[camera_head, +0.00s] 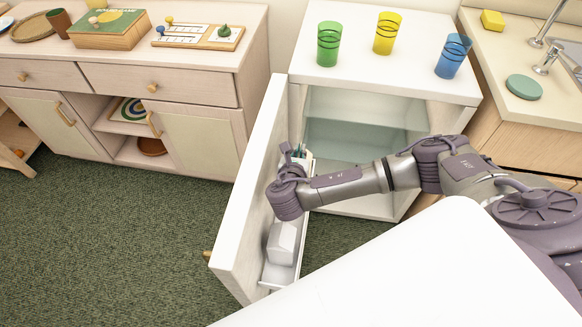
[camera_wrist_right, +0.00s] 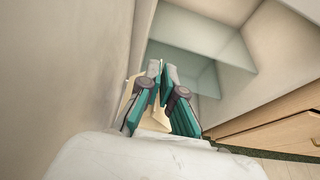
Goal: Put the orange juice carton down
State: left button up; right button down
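No carton with readable orange juice markings shows in either view. A pale, slant-topped box (camera_head: 281,243) stands in the lower part of the open fridge door's shelf (camera_head: 265,275); I cannot tell whether it is the carton. My right gripper (camera_head: 300,153) is by the inner side of the door, past my wrist, beyond the box. In the right wrist view, its teal-padded fingers (camera_wrist_right: 161,78) come close together at the tips. A cream shape (camera_wrist_right: 155,118) shows between or behind them; I cannot tell whether they grip it. My left gripper is out of view.
The white fridge door (camera_head: 250,200) stands open left of the fridge's glass-shelved inside (camera_head: 365,140). Green, yellow and blue cups (camera_head: 329,43) stand on top. A wooden sideboard (camera_head: 150,70) is at the left, a sink counter (camera_head: 515,95) at the right. A white slab (camera_head: 400,275) fills the foreground.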

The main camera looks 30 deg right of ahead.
jog(key=shift+a+f, duration=0.4)
jog(key=shift+a, duration=0.2)
jog(key=shift+a+f, duration=0.35)
jog(key=shift+a, duration=0.2)
jog(key=shift+f+b, duration=0.35)
jog(key=shift+f, duration=1.7)
jog(key=c, duration=1.3)
grip_release()
jog(key=p+v, duration=0.1)
jog(key=v, duration=1.1)
